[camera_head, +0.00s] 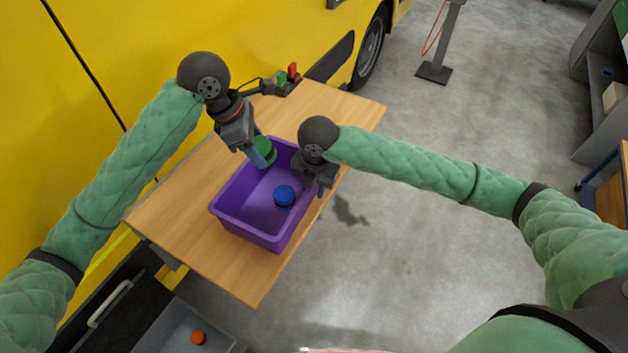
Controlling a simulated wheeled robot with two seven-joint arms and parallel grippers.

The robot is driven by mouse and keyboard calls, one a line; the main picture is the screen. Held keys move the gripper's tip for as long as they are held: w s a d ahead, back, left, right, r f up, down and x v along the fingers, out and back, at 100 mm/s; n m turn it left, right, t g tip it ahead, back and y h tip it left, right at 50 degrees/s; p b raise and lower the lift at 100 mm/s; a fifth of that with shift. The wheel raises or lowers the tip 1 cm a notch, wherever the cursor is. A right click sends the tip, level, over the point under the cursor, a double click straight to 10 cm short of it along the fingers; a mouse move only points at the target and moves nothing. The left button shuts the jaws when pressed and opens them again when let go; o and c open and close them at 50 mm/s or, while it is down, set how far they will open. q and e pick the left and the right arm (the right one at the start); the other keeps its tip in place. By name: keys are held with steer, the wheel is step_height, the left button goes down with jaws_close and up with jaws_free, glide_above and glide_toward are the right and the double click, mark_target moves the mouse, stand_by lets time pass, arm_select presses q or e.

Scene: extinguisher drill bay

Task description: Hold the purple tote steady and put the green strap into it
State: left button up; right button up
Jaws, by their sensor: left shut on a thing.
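The purple tote (243,228) stands upright on the wooden table. The green strap (264,152), a rolled green piece, is in my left gripper (259,155), which is shut on it over the tote's far left part. I cannot tell whether the strap touches the tote. My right gripper (318,187) is at the tote's right rim. Its fingers are dark and partly hidden, so I cannot tell whether they are open or shut on the rim. A blue roll (284,195) lies inside the tote.
The wooden table (190,222) has free room left of and in front of the tote. A device with red and green parts (284,82) is at its far end. A yellow vehicle (130,50) stands close behind. A grey bin (165,335) below holds an orange piece (198,337).

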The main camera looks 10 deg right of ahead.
jaws_close()
arm_select(q)
step_height(320, 180, down, 13)
stand_by(2.2)
steer(key=o, duration=1.2)
steer(key=v, duration=1.2)
